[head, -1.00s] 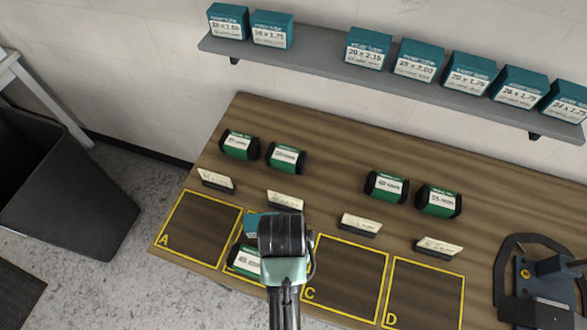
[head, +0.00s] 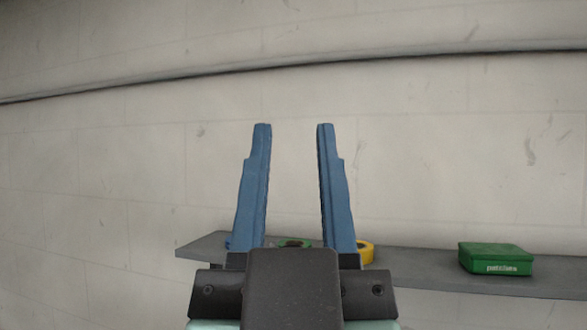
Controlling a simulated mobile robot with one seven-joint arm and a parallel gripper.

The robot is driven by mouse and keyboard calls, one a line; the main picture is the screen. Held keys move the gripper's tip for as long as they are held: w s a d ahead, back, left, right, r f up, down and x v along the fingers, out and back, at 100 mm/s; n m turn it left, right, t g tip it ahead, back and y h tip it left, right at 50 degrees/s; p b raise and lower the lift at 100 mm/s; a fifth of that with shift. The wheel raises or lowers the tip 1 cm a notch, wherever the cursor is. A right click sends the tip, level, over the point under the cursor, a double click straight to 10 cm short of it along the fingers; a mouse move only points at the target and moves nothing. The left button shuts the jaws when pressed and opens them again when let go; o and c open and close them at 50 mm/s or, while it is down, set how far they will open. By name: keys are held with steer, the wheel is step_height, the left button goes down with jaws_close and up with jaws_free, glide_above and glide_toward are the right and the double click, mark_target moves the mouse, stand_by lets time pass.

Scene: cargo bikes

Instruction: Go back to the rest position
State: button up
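The dark gripper body below hides part of a shelf.
A grey shelf (head: 420,262) runs along the wall behind my gripper. The pale wall above is clear.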

steer(key=shift+s+r, duration=0.35)
step_height(320, 180, down, 7)
steer(key=b, duration=0.7)
steer(key=shift+f, duration=0.15)
